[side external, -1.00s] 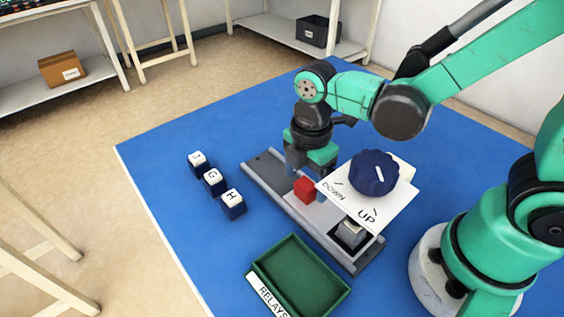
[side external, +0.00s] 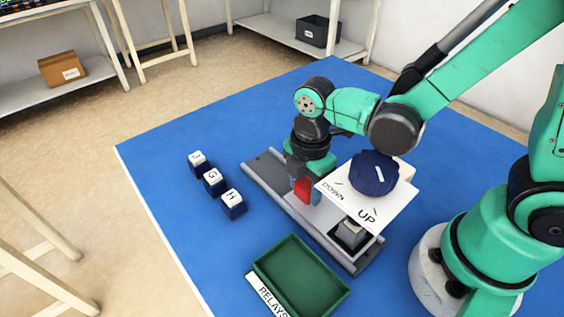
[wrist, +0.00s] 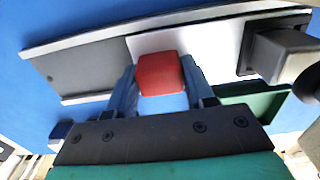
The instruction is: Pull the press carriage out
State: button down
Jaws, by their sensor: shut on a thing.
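The press carriage is a pale plate (wrist: 205,48) on a grey rail (side external: 262,168), with a red block-shaped handle (side external: 302,190) standing on it. The handle also shows in the wrist view (wrist: 160,74). My gripper (side external: 304,192) is shut on the red handle, with one blue finger on each side of it in the wrist view. The press has a white top plate (side external: 345,205) marked DOWN and UP and a dark blue knob (side external: 374,173). Part of the carriage lies beneath this plate. A dark socket with a grey block (side external: 350,232) sits at the carriage's near end.
A green tray (side external: 258,275) labelled RELAYS stands in front of the rail. Several dark blue blocks lettered J, G and H (side external: 233,204) stand in a row to the left. The blue mat (side external: 160,150) is clear around the rail's far left end.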

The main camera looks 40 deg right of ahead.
jog(key=w, duration=1)
jog(key=shift+w, duration=0.3)
jog(key=shift+c, duration=1.6)
grip_release()
jog(key=shift+r, duration=0.1)
jog(key=shift+r, duration=2.75)
jog(key=shift+s, duration=0.1)
